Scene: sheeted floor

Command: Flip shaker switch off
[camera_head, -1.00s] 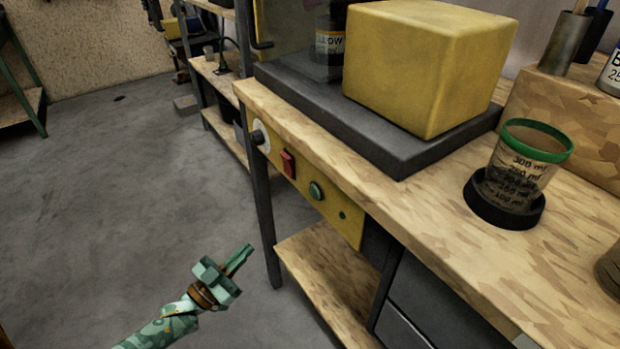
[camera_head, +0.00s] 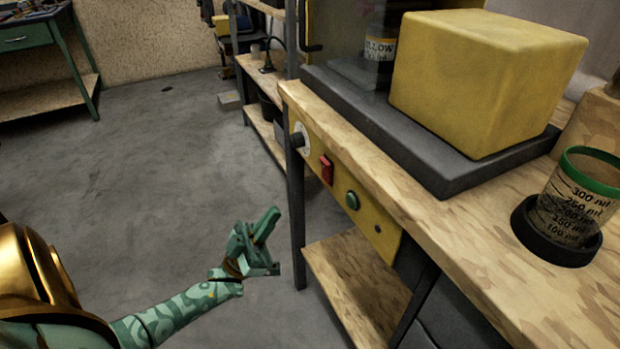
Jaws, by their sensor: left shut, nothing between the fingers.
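The shaker is a yellow block (camera_head: 484,80) on a dark grey base (camera_head: 400,135) on the wooden bench. Its yellow control panel (camera_head: 377,211) runs along the bench's front edge. A red rocker switch (camera_head: 327,170) sits on the panel, between a dark knob (camera_head: 298,140) and a green round button (camera_head: 352,201). I cannot tell the switch's position. My left gripper (camera_head: 268,222) is shut and empty, with its fingers pointing up. In the picture it is below and left of the switch, over the floor, not touching the panel. My right gripper is not in view.
A measuring cup (camera_head: 577,203) with a green rim stands in a black holder on the bench top (camera_head: 480,225) at right. A lower shelf (camera_head: 355,285) is under the bench. Open grey floor (camera_head: 150,150) lies to the left. A green table (camera_head: 40,40) stands at the back left.

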